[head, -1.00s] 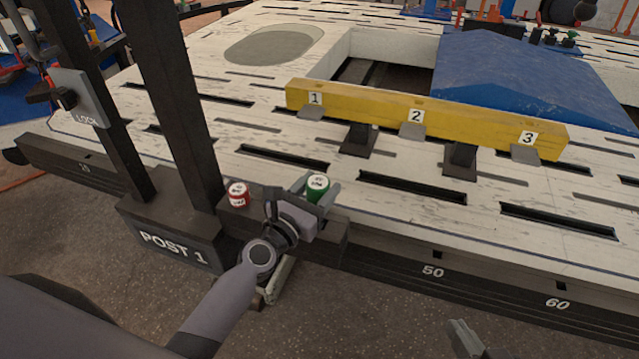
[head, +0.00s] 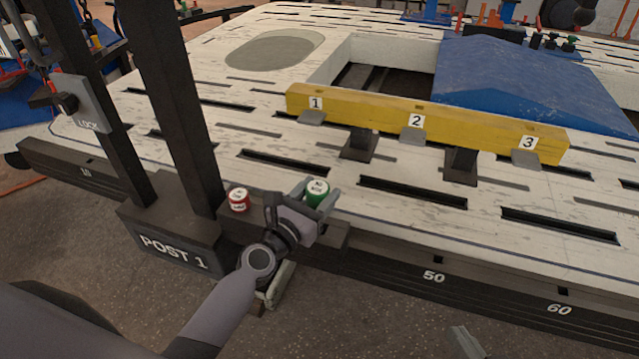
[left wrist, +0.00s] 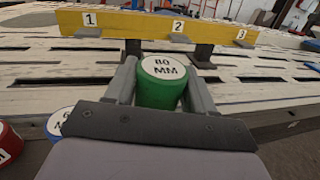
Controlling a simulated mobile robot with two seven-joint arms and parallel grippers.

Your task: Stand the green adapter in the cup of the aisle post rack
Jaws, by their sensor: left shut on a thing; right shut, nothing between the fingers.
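The green adapter (head: 317,193), with a white top marked 80 MM, is upright between the fingers of my left gripper (head: 319,197). It is also between the fingers in the left wrist view (left wrist: 162,88). My left gripper is shut on it, over the dark rack (head: 230,230) beside Post 1. The adapter's lower end is hidden by the gripper in the head view, so I cannot tell whether it touches a cup. A fingertip of my right gripper (head: 465,343) shows at the bottom edge, away from the rack.
A red adapter (head: 239,199) stands on the rack left of the green one. A blue one (left wrist: 56,124) shows partly in the left wrist view. Post 1 (head: 175,250) rises at left. A yellow numbered beam (head: 380,112) stands on the slotted bench behind.

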